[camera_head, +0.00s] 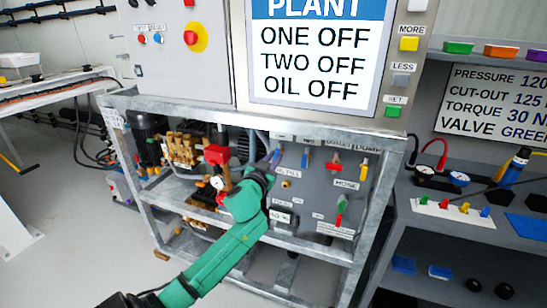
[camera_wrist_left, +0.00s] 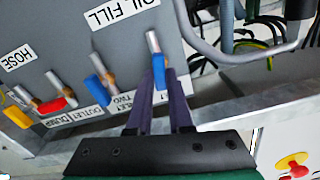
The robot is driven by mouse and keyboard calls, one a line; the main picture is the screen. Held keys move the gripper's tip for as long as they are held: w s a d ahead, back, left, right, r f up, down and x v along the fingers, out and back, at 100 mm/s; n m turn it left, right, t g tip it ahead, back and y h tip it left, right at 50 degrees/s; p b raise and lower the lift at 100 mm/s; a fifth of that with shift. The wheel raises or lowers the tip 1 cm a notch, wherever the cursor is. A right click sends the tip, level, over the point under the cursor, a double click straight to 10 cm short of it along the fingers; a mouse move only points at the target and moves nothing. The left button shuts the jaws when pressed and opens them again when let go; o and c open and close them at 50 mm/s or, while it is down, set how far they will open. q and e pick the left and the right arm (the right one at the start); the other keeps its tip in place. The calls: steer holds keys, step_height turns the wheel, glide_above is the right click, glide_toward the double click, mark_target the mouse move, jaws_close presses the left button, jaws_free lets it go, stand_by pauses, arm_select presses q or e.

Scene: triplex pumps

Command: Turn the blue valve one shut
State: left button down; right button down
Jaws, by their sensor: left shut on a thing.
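The blue handle of valve one (camera_wrist_left: 158,72) shows in the left wrist view, hanging from a metal stem. My left gripper (camera_wrist_left: 160,92) has its two purple fingers on either side of this handle and is shut on it. In the head view my green left arm reaches up to the valve panel, with the gripper (camera_head: 273,160) at the panel's left side; there it largely hides the handle. A second blue valve handle (camera_head: 304,160), by the label TWO, hangs just to the right; it also shows in the left wrist view (camera_wrist_left: 98,62). My right gripper is not in view.
A sign (camera_head: 318,50) above reads ONE OFF, TWO OFF, OIL OFF. A metal frame edge (camera_wrist_left: 240,110) runs close beside the fingers. Pump parts (camera_head: 182,150) stand to the left.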

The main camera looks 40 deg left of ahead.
arm_select(q)
steer(key=m+p, duration=0.1)
steer(key=m, duration=0.2)
steer(key=shift+d+m, duration=0.1)
steer(key=shift+m, duration=0.2)
steer(key=m, duration=0.3)
steer(key=shift+m+p, duration=0.3)
steer(key=shift+p, duration=0.05)
steer(key=shift+d+f+m+p, duration=0.15)
steer(key=shift+m+p, duration=0.15)
steer(key=shift+m, duration=1.75)
steer(key=shift+a+f+m+p, duration=0.1)
steer(key=shift+m+p, duration=0.15)
steer(key=shift+m, duration=1.8)
steer(key=c, duration=0.8)
jaws_free()
